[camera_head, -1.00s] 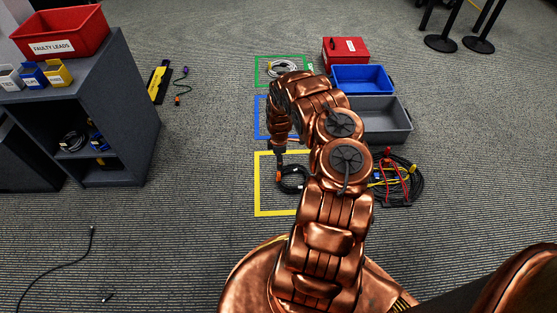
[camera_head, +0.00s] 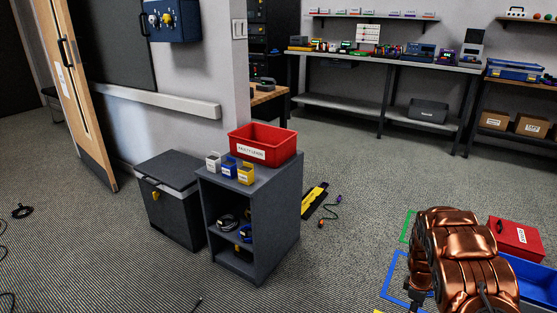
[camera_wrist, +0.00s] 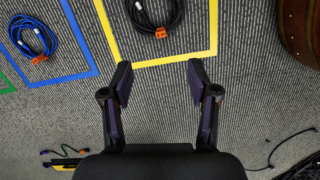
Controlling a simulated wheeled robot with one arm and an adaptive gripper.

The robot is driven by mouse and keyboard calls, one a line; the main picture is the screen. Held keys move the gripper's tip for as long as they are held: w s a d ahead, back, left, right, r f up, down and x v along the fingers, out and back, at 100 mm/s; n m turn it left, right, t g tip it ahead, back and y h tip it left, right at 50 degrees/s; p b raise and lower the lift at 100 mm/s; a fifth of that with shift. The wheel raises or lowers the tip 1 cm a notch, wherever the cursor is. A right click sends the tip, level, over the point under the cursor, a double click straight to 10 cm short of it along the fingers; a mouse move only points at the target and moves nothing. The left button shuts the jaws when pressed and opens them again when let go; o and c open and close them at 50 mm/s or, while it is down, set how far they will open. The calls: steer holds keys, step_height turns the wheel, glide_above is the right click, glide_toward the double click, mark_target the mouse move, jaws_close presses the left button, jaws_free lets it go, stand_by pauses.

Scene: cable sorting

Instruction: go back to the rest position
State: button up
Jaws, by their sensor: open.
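My gripper (camera_wrist: 160,90) is open and empty in the wrist view, its two fingers apart above the carpet. Ahead of it, a coiled black cable with an orange connector (camera_wrist: 160,31) lies inside the yellow floor square (camera_wrist: 190,54). A coiled blue cable (camera_wrist: 35,38) lies inside the blue square (camera_wrist: 65,78) at the left. In the head view my copper arm stands at the lower right, and my fingertips are not visible there.
In the head view a grey shelf unit (camera_head: 282,225) holds a red "faulty leads" bin (camera_head: 263,155) and small boxes. A red toolbox (camera_head: 515,238) and a blue bin (camera_head: 530,285) stand right of my arm. Open carpet (camera_head: 340,270) lies between shelf and arm.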

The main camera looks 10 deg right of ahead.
steer(key=s+a+r+m+p, duration=0.25)
steer(key=a+r+p, duration=0.25)
steer(key=r, duration=0.9)
steer(key=s+a+r+m+p, duration=0.25)
steer(key=a+r+p, duration=0.2)
steer(key=r, duration=0.95)
steer(key=s+a+r+m+p, duration=0.1)
steer(key=s+a+r+p, duration=0.4)
steer(key=r, duration=1)
steer(key=s+a+r+m+y+p, duration=0.1)
steer(key=s+a+r+m+p, duration=0.1)
steer(key=s+a+r+p, duration=1.1)
steer(key=s+a+r, duration=0.7)
steer(key=s+r, duration=0.1)
steer(key=shift+s+r+g, duration=0.2)
steer(key=shift+s+g, duration=0.1)
steer(key=shift+s, duration=0.05)
steer(key=shift+a, duration=0.1)
